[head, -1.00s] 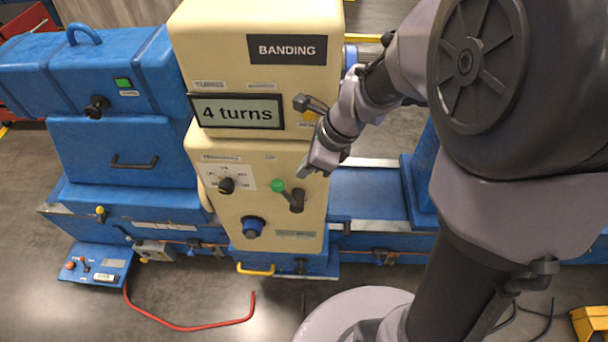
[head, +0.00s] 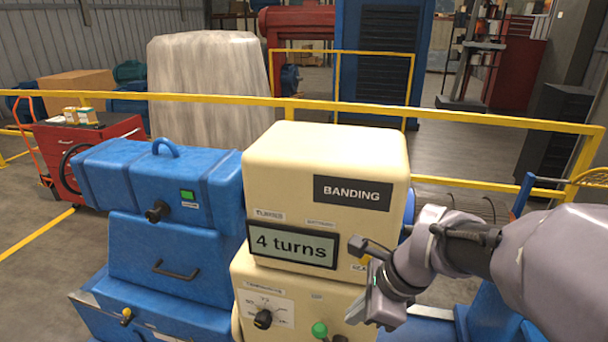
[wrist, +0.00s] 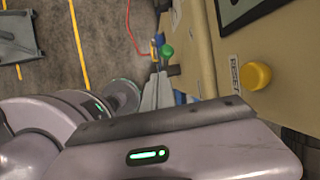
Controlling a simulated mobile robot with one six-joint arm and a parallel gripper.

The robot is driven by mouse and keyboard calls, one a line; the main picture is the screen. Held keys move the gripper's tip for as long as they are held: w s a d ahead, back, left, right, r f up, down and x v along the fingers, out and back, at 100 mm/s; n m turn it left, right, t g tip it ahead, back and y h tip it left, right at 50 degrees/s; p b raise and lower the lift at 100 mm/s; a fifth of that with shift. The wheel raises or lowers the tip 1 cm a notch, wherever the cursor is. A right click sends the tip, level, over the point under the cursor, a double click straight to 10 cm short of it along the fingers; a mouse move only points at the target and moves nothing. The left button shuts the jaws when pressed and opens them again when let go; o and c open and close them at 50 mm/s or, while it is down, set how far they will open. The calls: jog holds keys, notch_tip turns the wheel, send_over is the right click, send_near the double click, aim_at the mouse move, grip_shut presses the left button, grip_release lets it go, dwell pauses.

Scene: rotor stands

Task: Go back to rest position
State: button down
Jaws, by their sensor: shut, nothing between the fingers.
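My gripper (head: 358,312) is beside the right front edge of the cream banding cabinet (head: 292,160), below its small grey lever (head: 368,247). In the wrist view the fingers (wrist: 155,92) are together with nothing between them. They point toward a green knob (wrist: 167,51), seen past the tips; I cannot tell the exact gap. The green knob also shows in the head view (head: 319,329). The cabinet's display (head: 292,246) reads "4 turns". A yellow RESET button (wrist: 255,76) on the cabinet face is to the right of the fingers in the wrist view.
A blue machine housing (head: 160,190) stands left of the cabinet. A yellow rail (head: 230,98) runs behind, with a wrapped pale load (head: 208,90) and a red cart (head: 75,145) beyond. A red cable (wrist: 132,28) lies on the floor.

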jog(key=s+a+f+n+t+h+b, duration=0.1)
jog(key=s+f+n+b, duration=0.6)
jog(key=f+b, duration=0.4)
jog(key=s+a+f+n+t+b, duration=0.1)
jog(key=s+f+n+b, duration=0.5)
jog(key=f+n+b, duration=0.3)
notch_tip(320, 180, down, 3)
jog(key=b, duration=0.5)
jog(key=shift+s+t+h, duration=0.4)
